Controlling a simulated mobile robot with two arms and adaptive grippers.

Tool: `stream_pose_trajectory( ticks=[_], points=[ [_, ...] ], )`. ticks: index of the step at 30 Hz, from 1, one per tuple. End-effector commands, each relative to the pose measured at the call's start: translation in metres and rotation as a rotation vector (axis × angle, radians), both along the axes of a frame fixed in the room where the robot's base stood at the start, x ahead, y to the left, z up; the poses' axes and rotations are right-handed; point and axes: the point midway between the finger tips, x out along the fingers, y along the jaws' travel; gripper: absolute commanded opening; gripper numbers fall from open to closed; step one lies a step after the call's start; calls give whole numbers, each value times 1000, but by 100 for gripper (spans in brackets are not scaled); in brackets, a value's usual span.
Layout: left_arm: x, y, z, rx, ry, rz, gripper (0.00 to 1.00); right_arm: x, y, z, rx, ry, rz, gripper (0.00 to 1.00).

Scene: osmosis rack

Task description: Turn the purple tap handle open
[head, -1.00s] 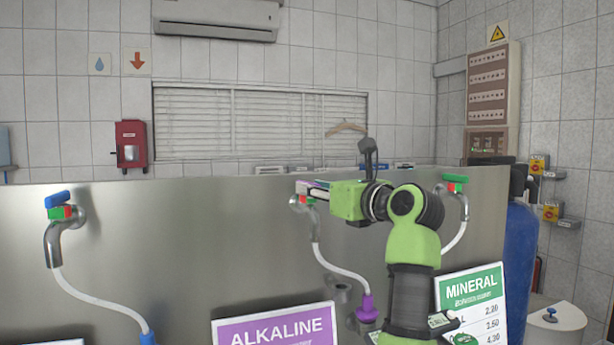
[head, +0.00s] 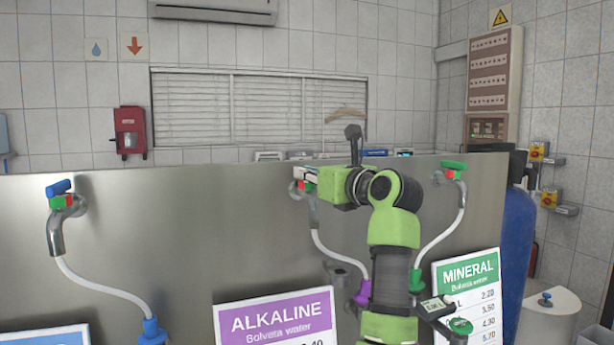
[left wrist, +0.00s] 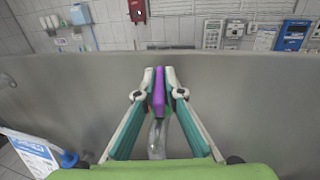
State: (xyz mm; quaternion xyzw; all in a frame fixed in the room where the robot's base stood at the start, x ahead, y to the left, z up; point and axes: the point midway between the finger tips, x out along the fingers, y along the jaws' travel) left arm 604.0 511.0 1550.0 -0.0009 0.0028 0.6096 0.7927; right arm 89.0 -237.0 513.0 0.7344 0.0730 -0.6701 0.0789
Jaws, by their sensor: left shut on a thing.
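The purple tap handle (left wrist: 159,92) shows in the left wrist view, between the two fingers of my left gripper (left wrist: 159,86). The fingers are shut on it. Its silver tap body (left wrist: 157,138) hangs below the fingers. In the head view my left gripper (head: 303,177) is at the middle tap (head: 311,208) on the steel panel, and it hides most of the purple handle. A white hose runs from this tap down to a purple nozzle (head: 362,293). My right gripper does not show.
A tap with a blue handle (head: 59,187) is on the left, and one with a green handle (head: 454,165) is on the right of the steel panel (head: 180,240). An ALKALINE sign (head: 275,325) and a MINERAL sign (head: 468,300) stand below. A blue tank (head: 522,250) stands at the right.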

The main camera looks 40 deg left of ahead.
Motion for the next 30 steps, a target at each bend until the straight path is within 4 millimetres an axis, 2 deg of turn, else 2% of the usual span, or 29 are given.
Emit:
stream_pose_trajectory(
  ticks=[3,9,22,24,30],
  points=[
    [-1,-1,-6,-4,-10,-81,0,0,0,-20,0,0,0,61],
    [0,-1,-4,-2,-7,-199,0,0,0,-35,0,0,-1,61],
    [0,-1,1,5,-4,-236,0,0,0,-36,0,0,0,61],
    [0,-1,1,5,-4,-236,24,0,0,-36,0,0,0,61],
    [0,-1,1,5,-4,-235,26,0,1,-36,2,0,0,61]
  ],
)
